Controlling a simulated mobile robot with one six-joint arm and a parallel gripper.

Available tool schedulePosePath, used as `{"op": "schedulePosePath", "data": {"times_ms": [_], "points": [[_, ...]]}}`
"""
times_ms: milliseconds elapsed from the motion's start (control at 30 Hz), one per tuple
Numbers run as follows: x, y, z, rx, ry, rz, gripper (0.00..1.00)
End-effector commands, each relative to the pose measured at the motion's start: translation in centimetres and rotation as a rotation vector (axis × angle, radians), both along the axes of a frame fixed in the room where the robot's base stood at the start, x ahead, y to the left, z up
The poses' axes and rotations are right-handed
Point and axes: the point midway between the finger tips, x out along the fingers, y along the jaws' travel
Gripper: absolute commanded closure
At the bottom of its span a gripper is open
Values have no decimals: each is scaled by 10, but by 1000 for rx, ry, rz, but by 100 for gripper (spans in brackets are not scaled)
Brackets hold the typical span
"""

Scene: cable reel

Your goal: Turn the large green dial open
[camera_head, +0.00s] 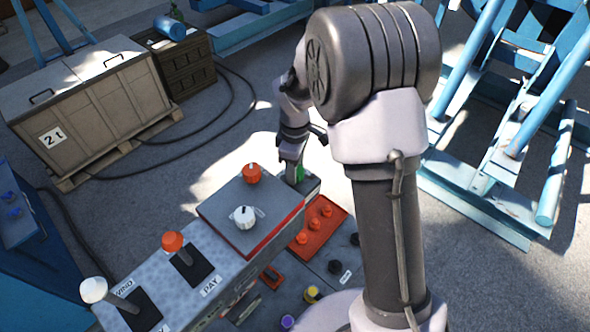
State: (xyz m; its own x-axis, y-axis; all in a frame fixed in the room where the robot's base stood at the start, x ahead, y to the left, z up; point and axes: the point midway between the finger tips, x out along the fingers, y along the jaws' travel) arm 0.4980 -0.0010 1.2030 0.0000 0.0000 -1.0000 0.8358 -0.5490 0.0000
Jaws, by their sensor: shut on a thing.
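The large green dial (299,173) shows as a small strip of green at the far right end of the control console. Most of it is hidden behind my gripper (294,174). My gripper points down onto the dial and is shut on it. My arm comes in from the right and covers the area to the right of the dial. How far the dial is turned cannot be seen.
On the console top stand an orange knob (252,173), a white knob (243,216), an orange-topped lever (173,242) and a white-topped lever (95,290). A red panel (318,226) with orange buttons lies lower right. A wooden crate (90,110) stands behind on the floor.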

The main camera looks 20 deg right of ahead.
Motion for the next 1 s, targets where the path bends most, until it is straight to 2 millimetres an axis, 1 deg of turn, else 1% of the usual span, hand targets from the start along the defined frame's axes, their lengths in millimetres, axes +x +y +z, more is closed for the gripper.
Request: {"op": "schedulePosePath", "data": {"times_ms": [700, 1000], "points": [[0, 0, -1, 0, -1, -669, 97], [0, 0, -1, 0, 0, -889, 97]]}}
